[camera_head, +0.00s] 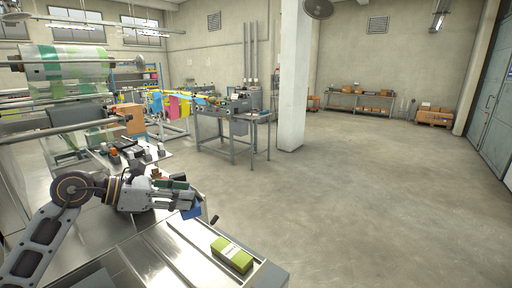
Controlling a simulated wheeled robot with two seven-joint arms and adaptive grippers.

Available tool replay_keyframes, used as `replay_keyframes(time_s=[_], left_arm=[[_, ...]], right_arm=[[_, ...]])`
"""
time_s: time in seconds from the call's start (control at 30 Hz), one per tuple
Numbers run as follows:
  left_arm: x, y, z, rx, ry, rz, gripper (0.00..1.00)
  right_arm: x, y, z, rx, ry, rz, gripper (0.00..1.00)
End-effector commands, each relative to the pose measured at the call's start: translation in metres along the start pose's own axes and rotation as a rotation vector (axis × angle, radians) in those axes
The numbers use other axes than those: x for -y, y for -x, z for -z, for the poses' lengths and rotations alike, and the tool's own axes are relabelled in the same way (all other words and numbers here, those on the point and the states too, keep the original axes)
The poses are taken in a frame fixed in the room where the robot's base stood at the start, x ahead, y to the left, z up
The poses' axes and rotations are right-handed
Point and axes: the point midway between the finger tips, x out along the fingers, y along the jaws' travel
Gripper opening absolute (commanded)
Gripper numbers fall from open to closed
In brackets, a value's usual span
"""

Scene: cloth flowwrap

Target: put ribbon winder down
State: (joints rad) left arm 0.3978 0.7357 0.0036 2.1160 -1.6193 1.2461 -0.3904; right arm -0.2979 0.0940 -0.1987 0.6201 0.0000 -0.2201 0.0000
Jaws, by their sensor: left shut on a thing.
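My left gripper (191,200) reaches in from the left over the metal machine bed and is shut on a small blue thing (193,212), which I take for the ribbon winder. Most of it is hidden by the fingers, and I cannot tell whether it touches the metal below. A dark knob (214,219) shows just right of the fingertips; I cannot tell if it belongs to the held thing. My right gripper is not in view.
A green and yellow pack (232,254) lies in the metal channel (190,237) in front of the gripper. Several small parts (128,152) lie on the surface behind my arm. A film roll (66,62) hangs at upper left. A grey workbench (232,120) stands beyond; the floor at right is clear.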

Motion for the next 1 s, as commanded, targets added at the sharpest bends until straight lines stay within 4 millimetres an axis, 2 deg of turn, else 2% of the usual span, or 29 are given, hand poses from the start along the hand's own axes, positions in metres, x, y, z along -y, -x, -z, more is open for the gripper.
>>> replay_keyframes(time_s=[0.57,1.0], left_arm=[[0.002,0.002,0.047,0.0,0.02,-0.041,0.04],[0.013,-0.002,0.089,0.0,0.028,-0.059,0.04]], right_arm=[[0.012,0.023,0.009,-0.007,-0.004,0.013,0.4],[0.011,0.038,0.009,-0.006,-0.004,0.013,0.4]])
